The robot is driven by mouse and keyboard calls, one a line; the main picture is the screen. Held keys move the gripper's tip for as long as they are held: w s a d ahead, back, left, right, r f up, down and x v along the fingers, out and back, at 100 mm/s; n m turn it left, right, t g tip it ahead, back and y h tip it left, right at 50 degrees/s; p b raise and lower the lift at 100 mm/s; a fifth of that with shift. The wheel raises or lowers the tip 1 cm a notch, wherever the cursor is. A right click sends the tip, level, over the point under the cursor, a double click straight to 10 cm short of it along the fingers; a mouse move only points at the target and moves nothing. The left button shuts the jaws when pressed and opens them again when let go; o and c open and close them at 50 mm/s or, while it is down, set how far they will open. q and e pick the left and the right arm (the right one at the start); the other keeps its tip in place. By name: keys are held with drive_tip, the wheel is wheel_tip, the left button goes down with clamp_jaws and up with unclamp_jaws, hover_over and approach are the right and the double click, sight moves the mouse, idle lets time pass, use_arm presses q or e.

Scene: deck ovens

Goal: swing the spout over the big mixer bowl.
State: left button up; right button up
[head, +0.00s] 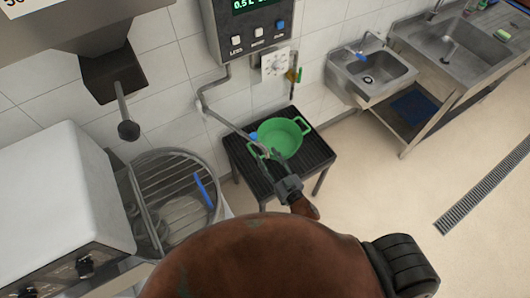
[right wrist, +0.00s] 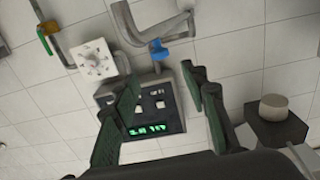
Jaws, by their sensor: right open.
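The spout (head: 228,122) is a grey pipe that comes off the wall under the water meter and reaches over the black stand, its free end near the green pot. In the right wrist view the spout (right wrist: 150,22) has a blue part (right wrist: 158,50) near its end. My right gripper (head: 268,156) is open, its fingertips close to the spout's end. In the right wrist view the gripper (right wrist: 162,78) has the blue part just beyond its fingers; contact cannot be told. The big mixer bowl (head: 183,216) is left of the stand, under a wire guard. My left gripper is out of view.
The green pot (head: 281,139) sits on the black slatted stand (head: 241,161). The water meter (head: 249,28) hangs above it. The wire guard (head: 172,172) covers the bowl's top. Sinks (head: 371,75) stand at the right; the floor before them is clear.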

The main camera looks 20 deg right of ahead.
drive_tip(key=shift+c, duration=0.3)
drive_tip(key=shift+s+d+f+b, duration=0.1)
drive_tip(key=shift+d+f+b, duration=0.1)
drive_tip(key=shift+f+b, duration=0.1)
drive_tip(key=c, duration=0.3)
drive_tip(key=d+f+m+y+b, duration=0.1)
drive_tip(key=d+m, duration=0.1)
drive_tip(key=s+d+f+m+g+y+b, duration=0.1)
drive_tip(key=d+m+y+b, duration=0.1)
drive_tip(key=s+d+f+m+y+b, duration=0.1)
drive_tip(key=d+f+m+y+b, duration=0.1)
drive_tip(key=shift+m, duration=0.4)
clamp_jaws()
drive_tip(key=d+f+m+g+y+b, duration=0.1)
drive_tip(key=d+f+m+g+b, duration=0.15)
drive_tip(key=d+m, duration=0.55)
drive_tip(key=w+a+p, duration=0.1)
drive_tip(key=w+a, duration=0.5)
drive_tip(key=a, duration=0.3)
drive_tip(key=shift+w+a+r+t, duration=0.15)
drive_tip(key=shift+w+r+t, duration=0.25)
drive_tip(key=shift+t, duration=0.05)
